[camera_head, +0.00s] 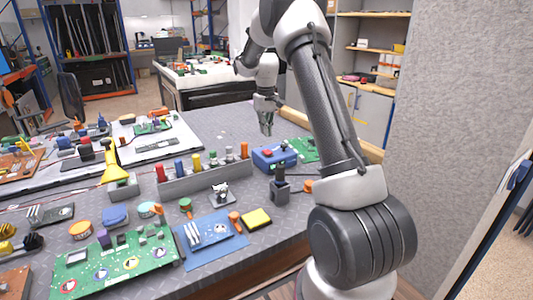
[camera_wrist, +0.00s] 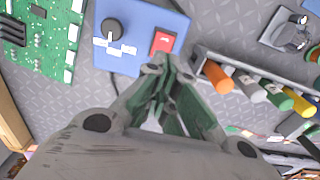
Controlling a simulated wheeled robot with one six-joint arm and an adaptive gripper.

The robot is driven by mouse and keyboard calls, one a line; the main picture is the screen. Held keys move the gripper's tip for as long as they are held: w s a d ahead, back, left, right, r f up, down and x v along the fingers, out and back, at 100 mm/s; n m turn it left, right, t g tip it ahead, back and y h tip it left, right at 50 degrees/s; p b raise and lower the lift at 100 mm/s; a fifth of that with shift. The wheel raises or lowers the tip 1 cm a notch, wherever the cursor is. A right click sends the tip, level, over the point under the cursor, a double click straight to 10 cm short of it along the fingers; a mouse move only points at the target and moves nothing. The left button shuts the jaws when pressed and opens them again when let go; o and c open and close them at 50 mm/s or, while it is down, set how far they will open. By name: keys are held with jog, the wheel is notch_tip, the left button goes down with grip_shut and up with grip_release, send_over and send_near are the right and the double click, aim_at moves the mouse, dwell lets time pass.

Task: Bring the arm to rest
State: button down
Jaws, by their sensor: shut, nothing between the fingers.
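My gripper (camera_head: 267,127) is in the air above the far right part of the grey workbench (camera_head: 215,122). Its fingers point down, and they are shut and empty. In the wrist view my gripper (camera_wrist: 168,88) reaches up from the bottom, with the fingertips together. Beyond the tips is a blue box (camera_wrist: 140,30) with a black knob and a red switch. The same blue box (camera_head: 275,157) lies on the bench below my gripper in the head view. The gripper appears to be apart from it.
A grey rack (camera_head: 205,179) with several coloured-handled tools stands mid-bench. Near it are a green circuit board (camera_head: 115,262), a blue tray (camera_head: 212,236), a yellow sponge (camera_head: 256,218) and a dark stand (camera_head: 280,192). A grey wall (camera_head: 440,120) rises at right.

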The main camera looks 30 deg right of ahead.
aim_at(268, 153)
jog(key=shift+s+a+f+m+g, duration=0.2)
jog(key=shift+s+f+m+g, duration=0.1)
jog(key=shift+s+f, duration=0.85)
jog(key=s, duration=0.3)
jog(key=shift+s+a+g, duration=0.3)
jog(key=s+a+r+t, duration=0.2)
jog(key=s+r, duration=0.3)
jog(key=s, duration=0.6)
jog(key=s+a+r+t, duration=0.1)
jog(key=s+a+r, duration=0.3)
jog(key=s, duration=0.8)
jog(key=s+a+r+t, duration=0.2)
jog(key=s+a+r, duration=0.1)
jog(key=s+r, duration=0.5)
jog(key=s, duration=0.3)
jog(key=shift+s+r+t, duration=0.15)
jog(key=shift+s+t, duration=0.15)
